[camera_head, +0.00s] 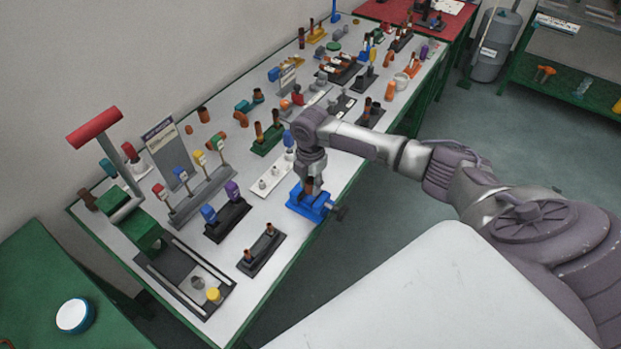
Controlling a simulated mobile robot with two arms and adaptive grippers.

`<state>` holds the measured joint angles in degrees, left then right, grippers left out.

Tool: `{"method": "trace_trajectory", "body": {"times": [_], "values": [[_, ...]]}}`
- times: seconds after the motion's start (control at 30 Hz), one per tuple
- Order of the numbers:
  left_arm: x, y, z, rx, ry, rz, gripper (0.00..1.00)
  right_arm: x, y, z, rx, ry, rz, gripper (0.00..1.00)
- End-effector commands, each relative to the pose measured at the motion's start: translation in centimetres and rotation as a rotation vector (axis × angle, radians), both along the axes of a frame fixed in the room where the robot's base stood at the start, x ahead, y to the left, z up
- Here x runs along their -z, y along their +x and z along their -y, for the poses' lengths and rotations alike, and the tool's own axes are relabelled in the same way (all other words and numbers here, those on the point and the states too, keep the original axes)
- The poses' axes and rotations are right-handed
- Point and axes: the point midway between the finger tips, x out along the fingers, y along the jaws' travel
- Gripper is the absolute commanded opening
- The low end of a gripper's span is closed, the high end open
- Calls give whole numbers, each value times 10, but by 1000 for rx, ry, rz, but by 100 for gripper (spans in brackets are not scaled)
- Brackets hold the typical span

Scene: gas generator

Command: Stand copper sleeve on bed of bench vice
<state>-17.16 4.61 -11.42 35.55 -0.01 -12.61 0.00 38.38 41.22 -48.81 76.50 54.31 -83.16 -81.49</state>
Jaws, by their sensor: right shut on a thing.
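The blue bench vice (304,206) sits at the front edge of the long white-topped bench, near the middle of the view. My right gripper (311,181) points down right above the vice and is shut on the copper sleeve (309,188). The small brown sleeve is upright, with its upper part partly hidden by the fingers. Its lower end is at the vice; I cannot tell whether it touches the bed. My left gripper is not in view.
A black rack with dark pegs (261,250) and a black rack with blue and purple parts (228,219) stand left of the vice. A white block with pegs (270,180) is close behind it. A red-handled green press (118,180) stands far left. Floor is open to the right.

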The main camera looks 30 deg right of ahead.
Motion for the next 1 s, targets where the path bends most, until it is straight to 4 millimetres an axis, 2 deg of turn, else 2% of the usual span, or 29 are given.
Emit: {"method": "trace_trajectory", "body": {"times": [0.6,0.63,0.77,0.8,1.0], "values": [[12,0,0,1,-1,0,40,20,0,0,0,0,0,7],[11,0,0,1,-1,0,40,19,0,0,0,0,1,36],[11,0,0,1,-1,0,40,19,0,0,0,0,0,57],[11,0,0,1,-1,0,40,19,0,0,0,0,0,62],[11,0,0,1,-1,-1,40,19,0,0,0,0,0,62]]}}
